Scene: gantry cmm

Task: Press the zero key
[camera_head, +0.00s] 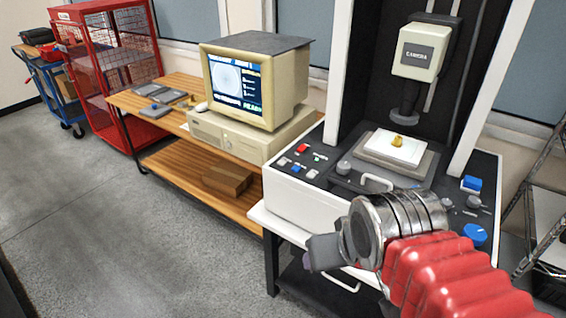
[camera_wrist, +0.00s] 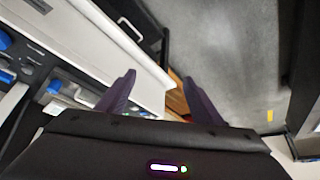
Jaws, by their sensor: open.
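The machine's key panel (camera_head: 303,161) is on the front left of its dark top. It has a red key (camera_head: 302,148), a small green-lit spot and several white and blue keys. Labels are too small to read, so I cannot tell which one is the zero key. My gripper (camera_head: 310,262) is in front of the machine's white front, nearer the camera and lower in the picture than the panel, pointing left. In the wrist view, its two dark fingers (camera_wrist: 159,82) are apart with nothing between them. It appears to touch no key.
The camera head (camera_head: 420,52) hangs above a stage with a white plate (camera_head: 396,148) and a small brass part (camera_head: 397,140). A handle (camera_head: 377,182) stands at the front. A computer monitor (camera_head: 240,85) is on the wooden bench left. Blue knobs (camera_head: 474,235) sit right. Floor at left is clear.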

